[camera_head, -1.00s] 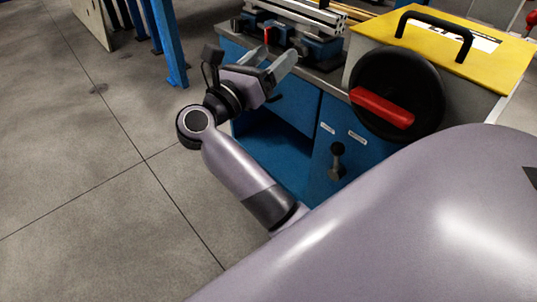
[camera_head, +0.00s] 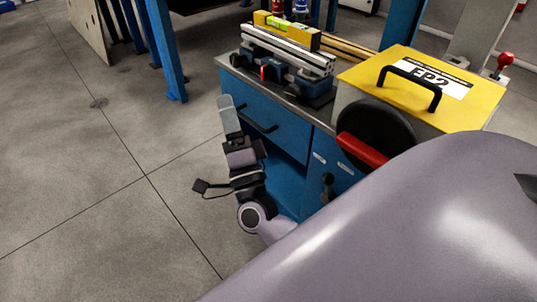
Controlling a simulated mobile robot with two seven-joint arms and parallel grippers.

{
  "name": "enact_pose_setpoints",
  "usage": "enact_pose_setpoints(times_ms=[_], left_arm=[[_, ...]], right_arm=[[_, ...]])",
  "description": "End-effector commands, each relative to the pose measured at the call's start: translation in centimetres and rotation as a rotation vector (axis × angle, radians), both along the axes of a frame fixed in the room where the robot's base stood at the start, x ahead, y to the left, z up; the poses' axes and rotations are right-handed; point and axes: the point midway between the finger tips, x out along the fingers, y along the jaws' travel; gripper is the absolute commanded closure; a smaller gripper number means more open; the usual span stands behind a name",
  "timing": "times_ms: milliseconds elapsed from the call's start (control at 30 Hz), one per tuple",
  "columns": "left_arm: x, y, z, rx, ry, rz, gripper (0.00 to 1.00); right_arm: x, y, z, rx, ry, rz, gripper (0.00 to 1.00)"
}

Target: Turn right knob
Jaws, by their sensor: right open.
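A small black knob (camera_head: 327,181) sticks out of the blue cabinet front (camera_head: 322,160), below two small labels. A large round black dial with a red handle (camera_head: 362,149) is on the side of the yellow-topped box; its lower part is hidden behind my own arm. A red ball-topped knob (camera_head: 505,60) stands at the far right. Which one is the right knob I cannot tell. My right gripper (camera_head: 232,115) is open and empty, fingers pointing up, left of the cabinet and apart from all knobs. One finger shows clearly. My left gripper is not in view.
The cabinet's metal top (camera_head: 275,85) carries a vise with aluminium profiles and a yellow level (camera_head: 287,30). A drawer with a black handle (camera_head: 258,117) faces the gripper. The yellow box lid (camera_head: 400,62) has a black handle. Floor to the left is clear.

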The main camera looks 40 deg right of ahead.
Motion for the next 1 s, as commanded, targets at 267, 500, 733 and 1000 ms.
enact_pose_setpoints(times_ms=[267, 500, 733, 1000], left_arm=[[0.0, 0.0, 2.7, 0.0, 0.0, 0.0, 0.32], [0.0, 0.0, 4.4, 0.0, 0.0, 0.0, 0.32], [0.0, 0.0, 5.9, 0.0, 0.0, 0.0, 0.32], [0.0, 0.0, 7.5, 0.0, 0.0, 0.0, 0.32]], right_arm=[[-1.5, 3.0, -3.4, -0.335, 0.26, 0.069, 0.31], [-3.7, 4.7, -7.4, -0.605, 0.467, 0.132, 0.31], [-6.5, 5.5, -11.0, -0.835, 0.644, 0.195, 0.31], [-10.5, 5.4, -14.8, -1.078, 0.829, 0.27, 0.31]])
